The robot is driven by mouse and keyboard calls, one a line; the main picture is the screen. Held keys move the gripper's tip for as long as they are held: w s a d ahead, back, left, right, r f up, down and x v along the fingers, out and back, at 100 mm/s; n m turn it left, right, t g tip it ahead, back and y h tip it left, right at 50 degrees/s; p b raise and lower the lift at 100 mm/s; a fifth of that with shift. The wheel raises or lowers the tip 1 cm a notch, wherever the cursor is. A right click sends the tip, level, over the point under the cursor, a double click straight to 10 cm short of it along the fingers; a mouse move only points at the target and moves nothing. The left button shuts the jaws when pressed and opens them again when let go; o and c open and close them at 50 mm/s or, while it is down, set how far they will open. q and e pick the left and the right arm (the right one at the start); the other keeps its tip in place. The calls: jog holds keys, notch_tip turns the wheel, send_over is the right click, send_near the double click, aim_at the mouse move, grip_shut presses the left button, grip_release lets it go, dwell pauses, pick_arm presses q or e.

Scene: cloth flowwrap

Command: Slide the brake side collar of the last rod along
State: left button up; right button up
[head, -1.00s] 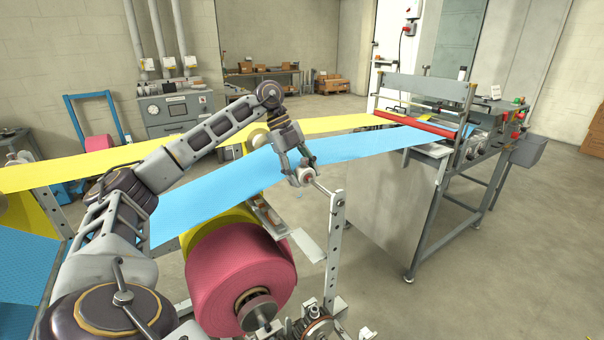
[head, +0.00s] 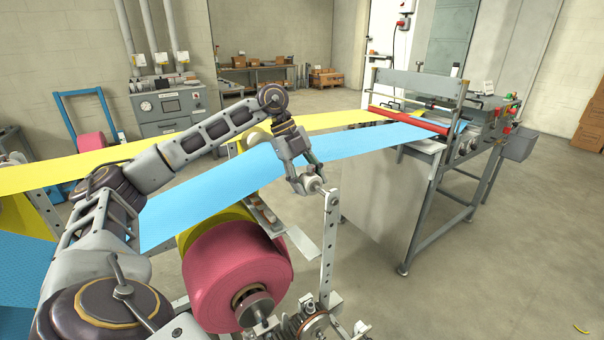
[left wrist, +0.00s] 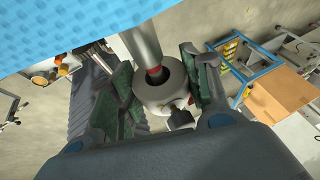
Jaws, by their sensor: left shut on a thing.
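My left gripper (head: 308,183) is shut on a pale round collar (head: 313,184) that sits around a thin metal rod. The rod's end meets the top of an upright perforated post (head: 329,235), close to the collar in the head view. In the left wrist view the collar (left wrist: 158,96) lies between the green-padded fingers (left wrist: 162,92), with a dark screw knob (left wrist: 181,118) on its side. The grey rod (left wrist: 142,45) runs into its bore, and a red mark (left wrist: 155,74) shows on the rod at the collar. My right gripper is out of view.
A blue web (head: 240,185) passes close behind my left gripper, with a yellow web (head: 80,170) beyond it. A large pink roll (head: 235,270) stands below. A grey machine with a red roller (head: 410,120) stands at the right. Open floor lies at the front right.

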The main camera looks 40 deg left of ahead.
pick_arm(q)
jog(key=shift+d, duration=0.25)
jog(key=o, duration=1.4)
jog(key=shift+o, duration=0.2)
jog(key=v, duration=1.2)
jog(key=shift+s+f, duration=0.1)
